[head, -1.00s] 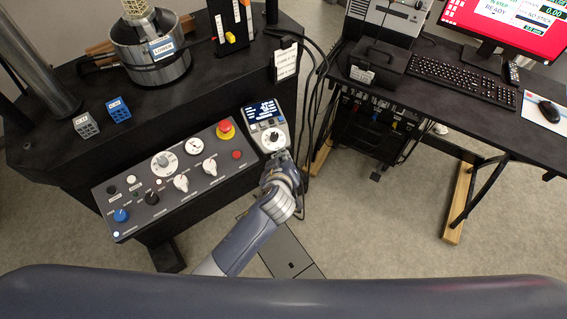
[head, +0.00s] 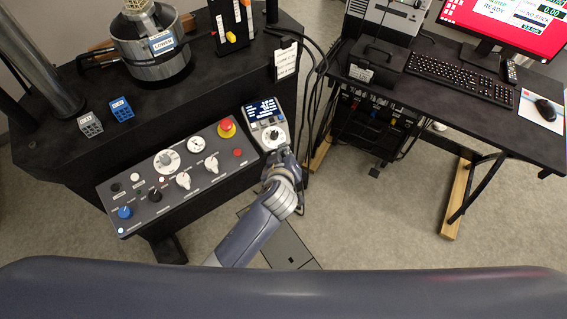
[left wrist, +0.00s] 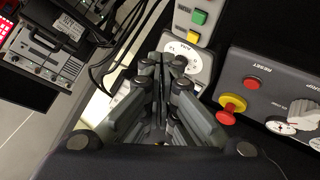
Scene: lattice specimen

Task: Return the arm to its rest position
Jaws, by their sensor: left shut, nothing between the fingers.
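My left arm reaches up from the bottom of the head view, and its gripper (head: 281,158) is at the lower edge of the small handset with a lit display (head: 264,112). In the left wrist view the gripper's fingers (left wrist: 165,65) are together with nothing between them. The fingertips are close to the handset (left wrist: 186,57), which they partly cover. I cannot tell whether they touch it. My right gripper is in neither view.
Left of the gripper is a sloped control panel (head: 148,196) with knobs and a red emergency button (head: 226,128). A machine bench (head: 60,165) stands behind it. A desk (head: 440,112) with keyboard (head: 460,79) and monitor is at right. Cables (head: 316,95) hang beside the handset. Floor is clear at lower right.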

